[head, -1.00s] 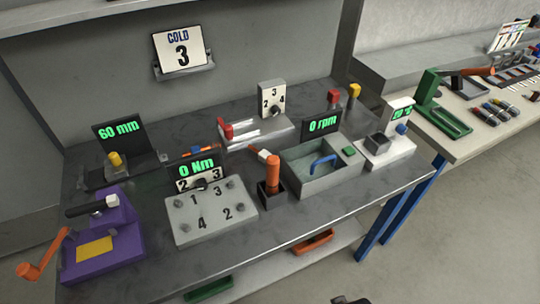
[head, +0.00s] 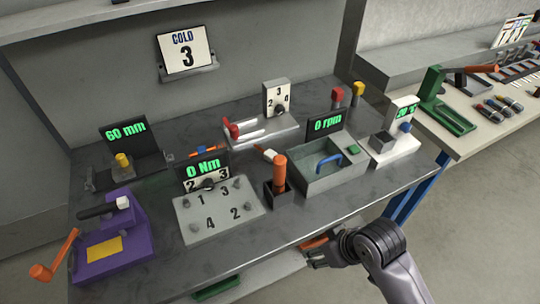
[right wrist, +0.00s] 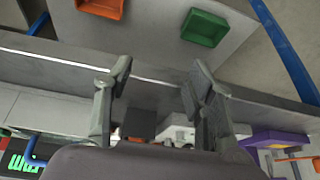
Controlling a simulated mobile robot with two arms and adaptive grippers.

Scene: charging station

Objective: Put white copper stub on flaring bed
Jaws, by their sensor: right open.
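I cannot clearly tell the white copper stub from other white parts. Pale bars lie on a low grey bed (head: 268,137) with a red handle (head: 231,129), in front of a dial plate (head: 277,98) marked 2, 3, 4. This may be the flaring bed. My right gripper (head: 318,253) is at the table's front edge, apart from these things. In the right wrist view my right gripper (right wrist: 160,80) is open and empty. My left gripper is not in view.
An orange-handled tool stands in a dark holder (head: 279,200). A grey basin (head: 347,174) with a blue handle is right of it. A numbered plate (head: 218,213) lies left of the holder. Red (right wrist: 101,8) and green (right wrist: 205,28) bins are on the lower shelf.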

